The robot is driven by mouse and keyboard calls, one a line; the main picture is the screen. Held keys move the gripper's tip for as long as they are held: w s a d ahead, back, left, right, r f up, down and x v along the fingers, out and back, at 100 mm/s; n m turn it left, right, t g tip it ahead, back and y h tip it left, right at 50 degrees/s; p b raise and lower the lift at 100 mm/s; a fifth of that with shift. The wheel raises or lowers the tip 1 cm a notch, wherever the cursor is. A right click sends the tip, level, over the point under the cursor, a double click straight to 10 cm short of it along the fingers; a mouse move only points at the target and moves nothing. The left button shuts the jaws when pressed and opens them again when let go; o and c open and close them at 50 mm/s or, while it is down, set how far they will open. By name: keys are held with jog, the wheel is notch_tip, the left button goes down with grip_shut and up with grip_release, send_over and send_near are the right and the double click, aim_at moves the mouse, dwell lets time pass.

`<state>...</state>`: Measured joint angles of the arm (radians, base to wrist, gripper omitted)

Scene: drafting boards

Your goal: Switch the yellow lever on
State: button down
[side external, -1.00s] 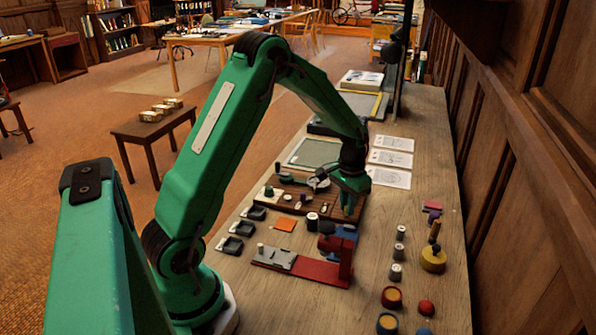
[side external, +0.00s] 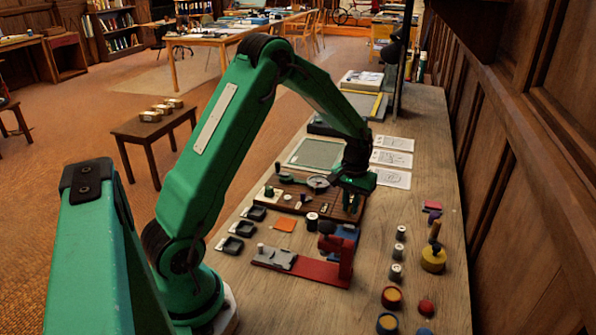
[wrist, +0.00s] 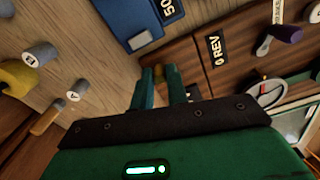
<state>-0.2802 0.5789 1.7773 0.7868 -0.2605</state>
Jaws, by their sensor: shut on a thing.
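My gripper (side external: 352,198) is low over the right end of a dark wooden board (side external: 323,206). In the wrist view its two green fingers (wrist: 159,72) are close together, shut on a small yellow piece that I take for the yellow lever (wrist: 158,71). Only its tip shows between the fingertips. The fingers hide the rest, so I cannot tell its position. In the side view the lever is hidden by the gripper. The board carries a "0 REV" label (wrist: 215,50) in the wrist view.
A purple-tipped lever (wrist: 288,34) and a round dial (wrist: 268,93) are on the board. A blue block (wrist: 135,22) is close by. A yellow round piece with a wooden handle (side external: 433,260) stands right, with several grey cylinders between.

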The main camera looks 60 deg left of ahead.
jog(key=c, duration=1.4)
grip_release()
jog(key=shift+r, duration=3.95)
